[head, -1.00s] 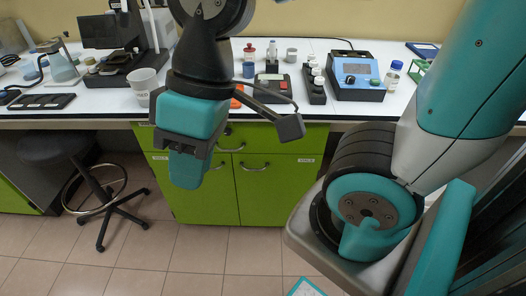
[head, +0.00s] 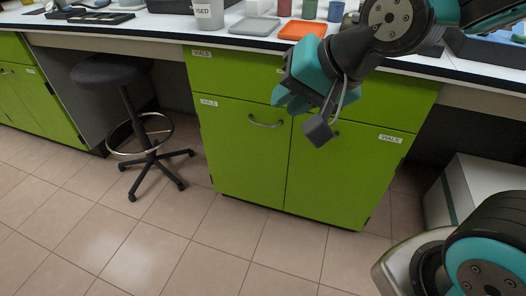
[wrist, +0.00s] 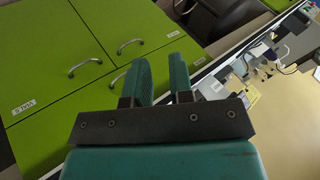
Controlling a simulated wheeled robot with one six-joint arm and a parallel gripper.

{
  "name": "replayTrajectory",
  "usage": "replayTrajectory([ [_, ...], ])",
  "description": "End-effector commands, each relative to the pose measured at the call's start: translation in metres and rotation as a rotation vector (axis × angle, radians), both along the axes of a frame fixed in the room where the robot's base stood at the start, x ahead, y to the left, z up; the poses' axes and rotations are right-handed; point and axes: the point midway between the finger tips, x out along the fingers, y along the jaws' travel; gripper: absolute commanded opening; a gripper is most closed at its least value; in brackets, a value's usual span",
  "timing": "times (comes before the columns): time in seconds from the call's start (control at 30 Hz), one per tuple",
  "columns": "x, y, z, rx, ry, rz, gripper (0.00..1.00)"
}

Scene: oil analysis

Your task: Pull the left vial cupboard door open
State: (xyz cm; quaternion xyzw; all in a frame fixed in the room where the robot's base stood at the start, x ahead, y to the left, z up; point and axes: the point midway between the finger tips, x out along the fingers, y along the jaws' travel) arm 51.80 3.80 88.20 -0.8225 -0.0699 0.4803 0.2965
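The green vial cupboard has a left door (head: 235,155) and a right door (head: 340,175), both shut, each with a VIALS label. The left door's curved metal handle (head: 266,123) is in plain view in the head view; the right door's handle is mostly hidden behind my gripper. My gripper (head: 283,100) hangs in front of the cupboard's upper part, right of the left handle and apart from it. In the wrist view its two teal fingers (wrist: 160,78) stand apart with nothing between them. The left door (wrist: 130,18) and its handle (wrist: 130,46) show beyond the fingertips.
A drawer (head: 235,72) runs above the doors, under the white bench top. A black stool (head: 110,70) stands on the left. A white box (head: 485,185) stands right of the cupboard. The tiled floor (head: 225,240) before the doors is clear.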

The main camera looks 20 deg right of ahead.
Motion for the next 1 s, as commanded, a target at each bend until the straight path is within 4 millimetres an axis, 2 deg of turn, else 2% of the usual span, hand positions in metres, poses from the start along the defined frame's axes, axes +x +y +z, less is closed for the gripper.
replayTrajectory([
  [0.03,0.009,-0.003,-0.042,0.039,-0.018,-0.07,0.21],
  [0.3,0.056,-0.025,-0.13,0.305,-0.137,-0.422,0.21],
  [0.5,0.083,-0.044,-0.19,0.533,-0.238,-0.62,0.21],
  [0.6,0.092,-0.053,-0.214,0.643,-0.285,-0.691,0.21],
  [0.73,0.101,-0.062,-0.233,0.767,-0.334,-0.75,0.21],
  [0.87,0.105,-0.067,-0.242,0.845,-0.364,-0.779,0.21],
  [1.0,0.108,-0.069,-0.241,0.88,-0.374,-0.791,0.21],
])
